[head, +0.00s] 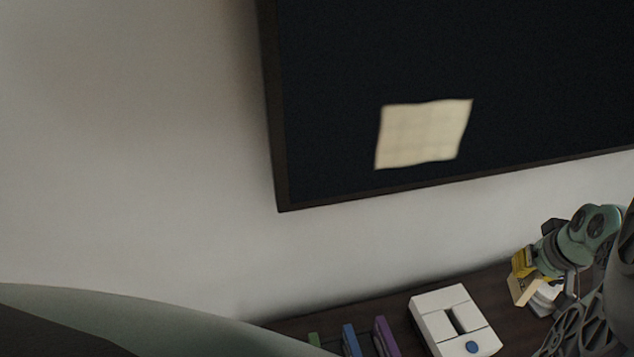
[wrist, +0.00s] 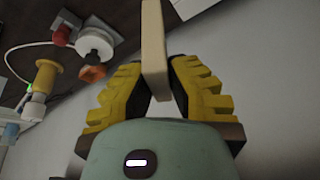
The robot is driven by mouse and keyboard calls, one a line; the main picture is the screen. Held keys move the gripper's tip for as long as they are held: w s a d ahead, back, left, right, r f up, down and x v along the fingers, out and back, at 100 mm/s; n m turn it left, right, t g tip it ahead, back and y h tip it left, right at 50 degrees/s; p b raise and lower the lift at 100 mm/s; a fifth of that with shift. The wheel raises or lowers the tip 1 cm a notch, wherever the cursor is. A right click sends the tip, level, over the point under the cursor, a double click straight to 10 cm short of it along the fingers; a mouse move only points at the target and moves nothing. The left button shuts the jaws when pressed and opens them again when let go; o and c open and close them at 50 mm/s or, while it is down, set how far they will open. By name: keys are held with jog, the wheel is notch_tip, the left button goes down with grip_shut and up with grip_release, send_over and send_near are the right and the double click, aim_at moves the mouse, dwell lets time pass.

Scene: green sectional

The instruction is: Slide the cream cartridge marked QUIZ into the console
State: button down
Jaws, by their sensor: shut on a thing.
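The cream cartridge (wrist: 152,48) is a thin slab held between the yellow pads of my gripper (wrist: 155,80) in the wrist view. In the head view my gripper (head: 530,272) is at the right, over the dark shelf, and the cream cartridge (head: 521,290) sticks out below its yellow pads. No QUIZ marking is readable. The console (head: 437,304) is a white box with a dark slot on top and a blue round button in front. It stands to the left of my gripper, and the cartridge is apart from it.
Green, blue and purple upright cases (head: 384,335) stand left of the console. A dark screen (head: 560,80) with a pale patch hangs on the wall above. In the wrist view, a white round thing (wrist: 95,42), an orange knob (wrist: 93,73) and a yellow cylinder (wrist: 46,76) stand at left.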

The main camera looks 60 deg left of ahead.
jog(key=s+a+f+n+g+y, duration=0.1)
jog(key=s+a+f+n, duration=0.4)
jog(key=s+f, duration=0.1)
jog(key=shift+a, duration=0.25)
jog(key=shift+f, duration=0.1)
notch_tip(320, 180, down, 6)
jog(key=b, duration=0.5)
jog(key=shift+r+b, duration=0.2)
jog(key=shift+b, duration=0.75)
dwell(1.7)
jog(key=shift+f+b, duration=2.1)
jog(key=shift+f, duration=0.5)
jog(key=c, duration=1)
grip_release()
jog(key=shift+r, duration=0.1)
